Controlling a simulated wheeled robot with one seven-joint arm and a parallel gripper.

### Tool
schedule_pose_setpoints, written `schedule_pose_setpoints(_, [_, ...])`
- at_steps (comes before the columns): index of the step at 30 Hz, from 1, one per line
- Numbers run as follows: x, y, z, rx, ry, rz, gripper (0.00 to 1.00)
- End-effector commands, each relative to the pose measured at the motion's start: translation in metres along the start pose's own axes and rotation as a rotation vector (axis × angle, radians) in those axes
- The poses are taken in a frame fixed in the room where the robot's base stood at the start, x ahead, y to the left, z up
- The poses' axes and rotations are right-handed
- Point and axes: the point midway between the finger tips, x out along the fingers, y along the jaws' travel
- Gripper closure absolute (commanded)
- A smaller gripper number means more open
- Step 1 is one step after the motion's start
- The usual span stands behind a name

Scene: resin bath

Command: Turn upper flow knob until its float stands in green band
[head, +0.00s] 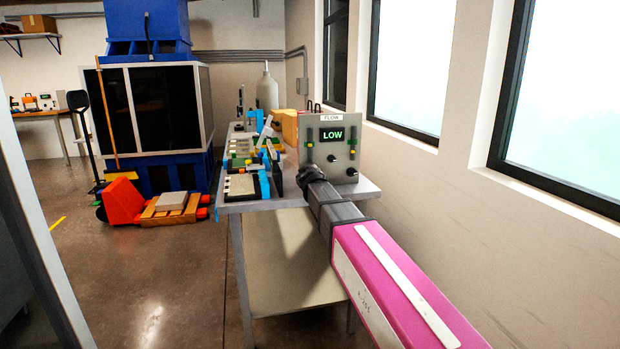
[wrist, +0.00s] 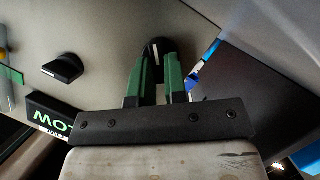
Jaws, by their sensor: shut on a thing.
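The flow panel (head: 343,160) is a grey box on the bench with a green "LOW" display (head: 332,134). A slim gauge with a green band stands on its left (head: 310,141) and on its right (head: 352,141). Their floats are too small to read surely. My gripper (head: 309,174) reaches the panel's lower left and hides that part in the head view. In the wrist view its green fingers (wrist: 157,58) are shut on a black knob (wrist: 154,47) with a white mark. A second black knob (wrist: 62,68) is beside it, untouched. I cannot tell whether the held knob is the upper one.
The bench (head: 365,189) carries trays and clamps (head: 243,186) left of the panel. A wall with windows (head: 425,60) runs close on the right. An orange pallet truck (head: 125,202) stands at the left. The floor (head: 165,290) before it is clear.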

Motion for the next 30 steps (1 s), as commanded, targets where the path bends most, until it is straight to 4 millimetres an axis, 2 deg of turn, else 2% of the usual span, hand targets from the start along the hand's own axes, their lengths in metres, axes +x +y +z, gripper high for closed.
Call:
schedule_pose_setpoints(14, [0.004,0.0,-0.002,-0.011,0.001,0.004,1.0])
schedule_pose_setpoints(15, [0.004,0.0,-0.002,-0.011,0.001,0.004,0.77])
schedule_pose_setpoints(17, [0.004,0.0,-0.002,-0.011,0.001,0.005,0.61])
schedule_pose_setpoints(26, [0.001,0.0,-0.001,-0.011,0.0,0.005,0.61])
schedule_pose_setpoints(30, [-0.006,0.0,0.0,-0.011,0.001,0.005,0.61])
